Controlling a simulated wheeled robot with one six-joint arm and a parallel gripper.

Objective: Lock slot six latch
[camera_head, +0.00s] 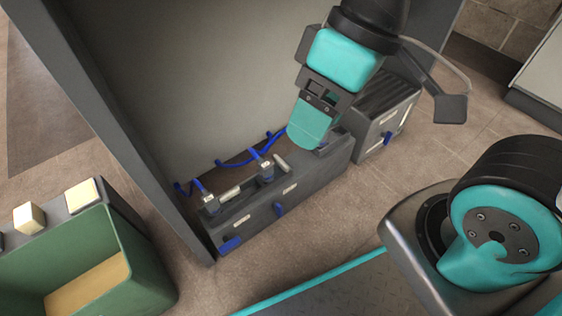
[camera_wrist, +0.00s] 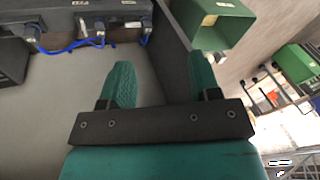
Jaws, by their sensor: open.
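A dark grey slot housing (camera_head: 255,215) stands low against the grey panel, with white labels too small to read. Blue latch handles show on its front: one at the lower left (camera_head: 230,244) and one near the middle (camera_head: 278,209). A separate grey box (camera_head: 372,128) to the right has another blue handle (camera_head: 387,138). I cannot tell which is slot six. My gripper (camera_head: 308,138) is over the right end of the housing and hides part of it. In the wrist view my gripper (camera_wrist: 162,80) is open with nothing between its fingers; the housing (camera_wrist: 100,8) is at the top left.
Blue cables (camera_head: 238,162) run behind the housing to plugs on its top. A tall grey panel (camera_head: 225,70) rises behind. A green bin (camera_head: 125,265) stands at the lower left and also shows in the wrist view (camera_wrist: 230,32).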

